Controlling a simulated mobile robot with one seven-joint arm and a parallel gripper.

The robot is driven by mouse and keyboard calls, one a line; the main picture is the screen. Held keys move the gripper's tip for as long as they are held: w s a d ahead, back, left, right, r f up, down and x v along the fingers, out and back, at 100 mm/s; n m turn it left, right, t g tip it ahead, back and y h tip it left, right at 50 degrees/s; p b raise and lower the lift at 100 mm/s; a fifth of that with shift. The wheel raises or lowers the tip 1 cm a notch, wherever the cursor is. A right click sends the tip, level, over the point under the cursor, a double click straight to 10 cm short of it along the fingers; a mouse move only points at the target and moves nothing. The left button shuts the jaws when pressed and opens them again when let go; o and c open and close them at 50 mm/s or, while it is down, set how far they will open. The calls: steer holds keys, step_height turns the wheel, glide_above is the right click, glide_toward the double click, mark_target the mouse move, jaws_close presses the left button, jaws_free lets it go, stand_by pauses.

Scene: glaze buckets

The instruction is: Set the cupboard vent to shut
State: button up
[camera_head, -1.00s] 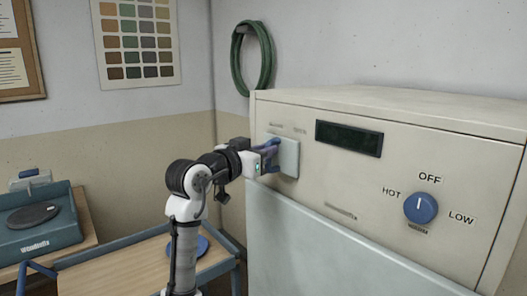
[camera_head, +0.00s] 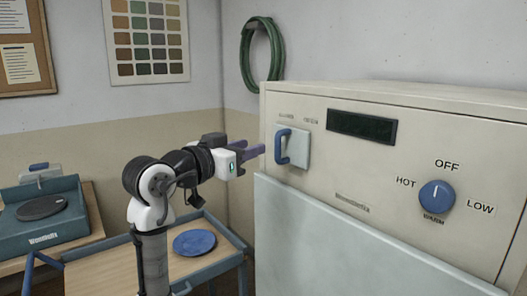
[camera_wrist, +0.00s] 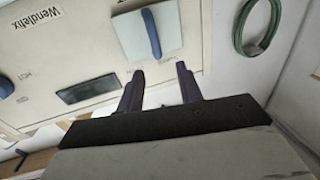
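The vent control is a pale square plate (camera_head: 298,150) with an upright blue handle (camera_head: 282,147) on the left of the cream cabinet front. Two small labels (camera_head: 298,118) sit above it, too blurred to read surely; the plate lies below them, with the handle toward the left one. My gripper (camera_head: 257,150) is just left of the handle, apart from it. In the wrist view the gripper (camera_wrist: 160,86) has its two dark fingers spread with nothing between them. The blue handle (camera_wrist: 151,33) and plate (camera_wrist: 170,28) show beyond the fingertips there.
A dark display (camera_head: 361,126) and a blue dial (camera_head: 436,197) with its pointer up toward OFF are on the same cabinet. A green hose (camera_head: 246,62) hangs on the wall behind. A cart with a blue disc (camera_head: 195,243) stands at the lower left.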

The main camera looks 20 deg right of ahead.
steer(key=b+v, duration=0.1)
steer(key=v, duration=0.4)
steer(key=shift+s+a, duration=0.1)
